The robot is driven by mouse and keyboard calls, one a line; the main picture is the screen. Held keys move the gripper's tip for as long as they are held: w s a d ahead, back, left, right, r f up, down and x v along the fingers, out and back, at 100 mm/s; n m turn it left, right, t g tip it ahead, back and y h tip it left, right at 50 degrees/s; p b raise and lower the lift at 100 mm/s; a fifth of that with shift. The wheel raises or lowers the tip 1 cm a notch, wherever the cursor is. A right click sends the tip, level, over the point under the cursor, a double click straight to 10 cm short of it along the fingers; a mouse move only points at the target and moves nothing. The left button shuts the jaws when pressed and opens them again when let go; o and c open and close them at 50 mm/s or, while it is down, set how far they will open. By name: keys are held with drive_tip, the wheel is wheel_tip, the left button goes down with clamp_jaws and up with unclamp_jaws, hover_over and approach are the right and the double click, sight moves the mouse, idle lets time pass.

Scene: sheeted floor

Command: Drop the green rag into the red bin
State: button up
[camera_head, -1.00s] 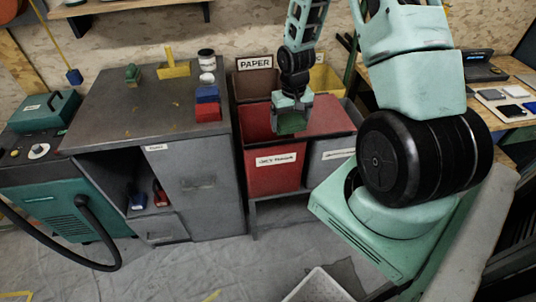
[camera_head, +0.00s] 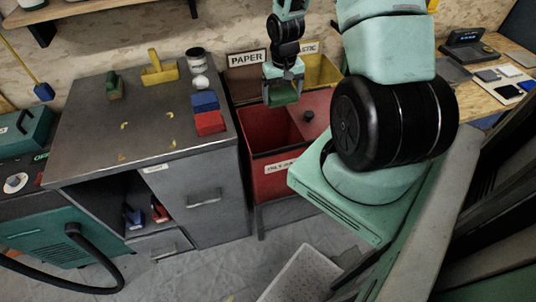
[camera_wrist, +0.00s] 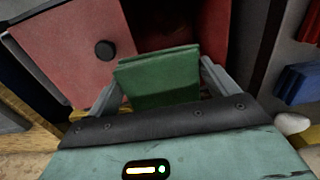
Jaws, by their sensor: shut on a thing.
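My gripper (camera_head: 283,85) is shut on the green rag (camera_head: 284,96) and holds it above the red bin (camera_head: 272,178). In the wrist view the green rag (camera_wrist: 158,78) is a folded block between the two fingers, with the dark inside of the red bin (camera_wrist: 165,22) beyond it. The red bin has a red lid (camera_head: 316,112) with a dark knob, which covers its right part; the left part is open. The gripper hides part of the bin's back edge in the head view.
A grey cabinet (camera_head: 140,125) stands left of the bin, with red and blue blocks (camera_head: 208,122) near its edge. A bin labelled PAPER (camera_head: 246,60) and a yellow bin (camera_head: 322,72) stand behind. A white crate (camera_head: 305,275) lies on the floor in front.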

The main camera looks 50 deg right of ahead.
wheel_tip(320, 180, down, 6)
drive_tip(key=b, duration=0.5)
drive_tip(key=shift+r, duration=0.1)
drive_tip(key=o, duration=0.9)
drive_tip(key=shift+c, duration=0.2)
wheel_tip(320, 180, up, 17)
drive_tip(key=shift+r, duration=0.2)
drive_tip(key=shift+a, duration=0.15)
